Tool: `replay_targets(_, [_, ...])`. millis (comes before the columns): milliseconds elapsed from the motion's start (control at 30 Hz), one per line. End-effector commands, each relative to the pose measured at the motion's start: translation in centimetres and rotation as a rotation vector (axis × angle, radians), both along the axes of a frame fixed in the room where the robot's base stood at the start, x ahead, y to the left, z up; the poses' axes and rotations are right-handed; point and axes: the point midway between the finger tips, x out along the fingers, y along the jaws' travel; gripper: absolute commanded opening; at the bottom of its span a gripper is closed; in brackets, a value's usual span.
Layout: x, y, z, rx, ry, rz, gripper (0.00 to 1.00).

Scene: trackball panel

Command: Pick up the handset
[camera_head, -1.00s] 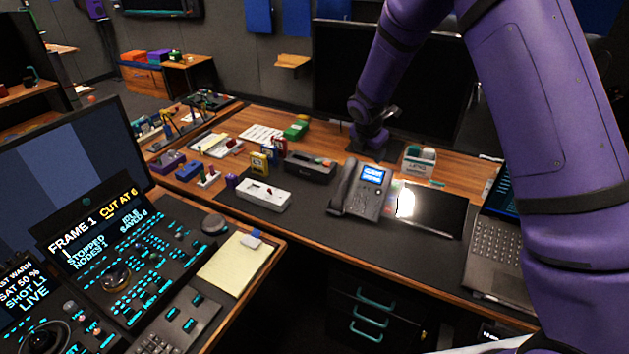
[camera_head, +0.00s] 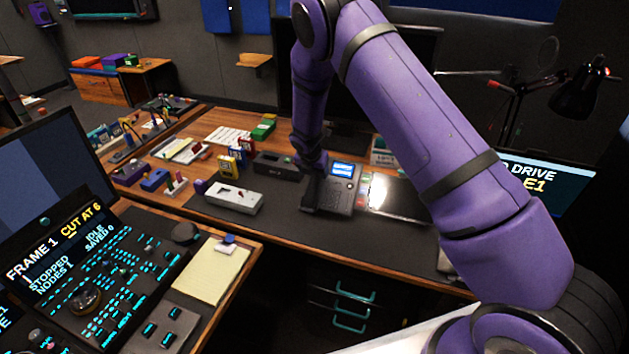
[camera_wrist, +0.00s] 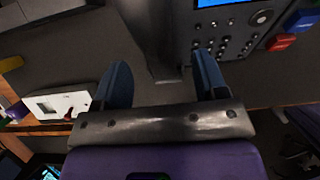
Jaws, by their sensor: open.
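The desk phone (camera_head: 341,190) with a lit blue screen sits on the dark desk mat in the head view. Its dark handset (camera_head: 312,194) lies along the left side of the phone, partly hidden by my gripper (camera_head: 312,167). In the wrist view the handset (camera_wrist: 152,40) runs down between the two blue fingers of my gripper (camera_wrist: 160,76). The fingers are open, one on each side of the handset, with gaps visible. The phone's keypad and screen (camera_wrist: 225,30) show right of the handset. I cannot tell how far the fingertips are above the mat.
A white device box (camera_head: 235,197) stands left of the phone, and a dark box (camera_head: 273,163) behind it. A dark tablet-like panel (camera_head: 400,198) lies to the right. A monitor rises behind. The mat in front of the phone is clear.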

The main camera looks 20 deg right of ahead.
Motion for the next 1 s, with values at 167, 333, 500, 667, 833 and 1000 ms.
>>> replay_targets(167, [1.0, -0.3, -2.4, -0.001, 0.002, -0.002, 0.66])
replay_targets(333, [1.5, -0.6, -3.5, 0.0, 0.001, 0.0, 0.66])
replay_targets(500, [1.5, -0.6, -3.6, 0.0, 0.0, -0.001, 0.66])
replay_targets(667, [1.5, -0.6, -3.6, 0.001, 0.001, -0.001, 0.48])
replay_targets(833, [1.5, -0.6, -3.6, 0.001, 0.001, 0.0, 0.09])
replay_targets(1000, [1.5, -0.6, -3.6, 0.0, 0.0, 0.0, 0.08])
